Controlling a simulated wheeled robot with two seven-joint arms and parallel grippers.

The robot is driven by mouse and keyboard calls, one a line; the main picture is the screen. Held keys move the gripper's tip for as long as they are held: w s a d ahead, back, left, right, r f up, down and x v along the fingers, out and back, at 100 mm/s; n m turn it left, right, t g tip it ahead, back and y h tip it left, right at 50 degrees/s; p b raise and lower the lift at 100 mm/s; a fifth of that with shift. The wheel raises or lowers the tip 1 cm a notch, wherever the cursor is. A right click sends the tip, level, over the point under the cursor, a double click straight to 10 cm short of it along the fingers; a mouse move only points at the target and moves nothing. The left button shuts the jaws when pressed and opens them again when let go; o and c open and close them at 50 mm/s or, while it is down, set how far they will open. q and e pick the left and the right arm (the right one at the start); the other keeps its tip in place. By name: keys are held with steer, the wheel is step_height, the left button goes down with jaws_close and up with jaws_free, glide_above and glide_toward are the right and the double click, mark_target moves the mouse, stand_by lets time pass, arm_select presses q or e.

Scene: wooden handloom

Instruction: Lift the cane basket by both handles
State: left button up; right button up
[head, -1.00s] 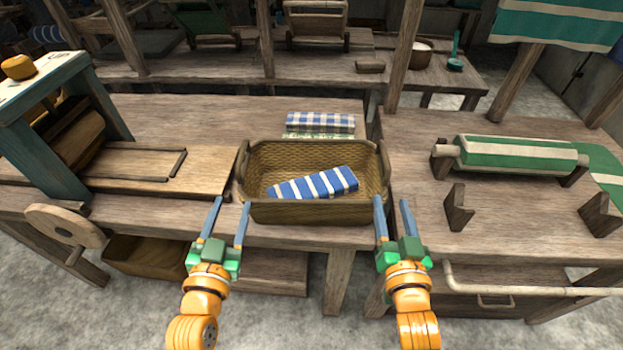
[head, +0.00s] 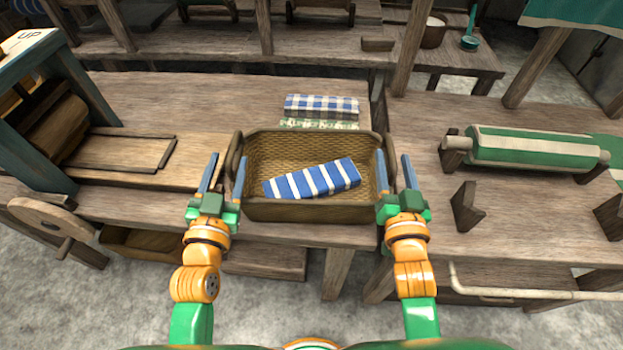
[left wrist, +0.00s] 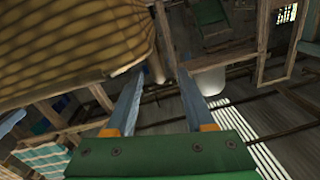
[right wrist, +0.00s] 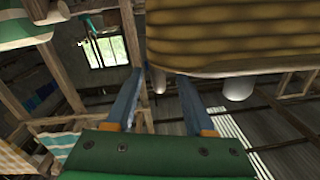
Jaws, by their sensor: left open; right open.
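The cane basket (head: 310,210) sits on the wooden bench near its front edge. A blue and white striped cloth (head: 312,180) lies inside it. Its left handle (head: 236,158) and right handle (head: 381,162) stand at its two ends. My left gripper (head: 226,172) is open at the basket's left end, with its fingers on either side of the left handle. My right gripper (head: 394,174) is open at the right end, its fingers likewise around the right handle. Contact cannot be told.
Folded checked cloths (head: 320,108) lie behind the basket. A wooden board (head: 120,155) and a blue-framed device (head: 50,110) are on the left. A wooden post (head: 402,55) stands behind.

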mark_target(238, 131)
arm_select(q)
steer(key=w, duration=0.5)
steer(key=shift+w+d, duration=0.15)
steer(key=shift+d, duration=0.05)
arm_select(e)
steer(key=w, duration=0.5)
steer(key=shift+w+d, duration=0.15)
steer(key=shift+d, duration=0.05)
arm_select(q)
jaws_close()
arm_select(e)
jaws_close()
